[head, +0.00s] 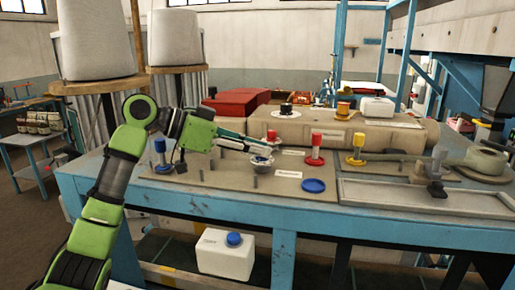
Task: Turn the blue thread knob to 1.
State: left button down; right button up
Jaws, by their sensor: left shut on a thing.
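My left arm comes in from the left, and its gripper (266,150) reaches down to a small round knob with a blue-grey rim (262,161) on the table's panel. I take this to be the blue thread knob. The gripper is shut on it, and the fingers hide part of its top. The knob's pointer and any numbers around it are too small to read. A spool of blue thread (160,147) stands upright to the left, close to my arm. My right gripper is not in view.
A beige machine body (310,127) stands behind.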

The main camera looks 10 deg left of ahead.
pick_arm(q)
jog(key=shift+w+a+r+m+g+h, duration=0.1)
jog(key=shift+m+g+h, duration=0.15)
jog(key=shift+m+g, duration=0.55)
jog(key=shift+w+d+f+m+g+h, duration=0.1)
jog(key=shift+m+g+h, duration=0.2)
jog(key=shift+m+g, duration=0.45)
jog(key=shift+w+a+r+m+g+h, duration=0.1)
jog(key=shift+m+g+h, duration=0.15)
jog(key=shift+m+g, duration=0.55)
jog(key=shift+g, duration=0.45)
jog(key=c, duration=1.9)
grip_release()
notch_tip(320, 180, up, 10)
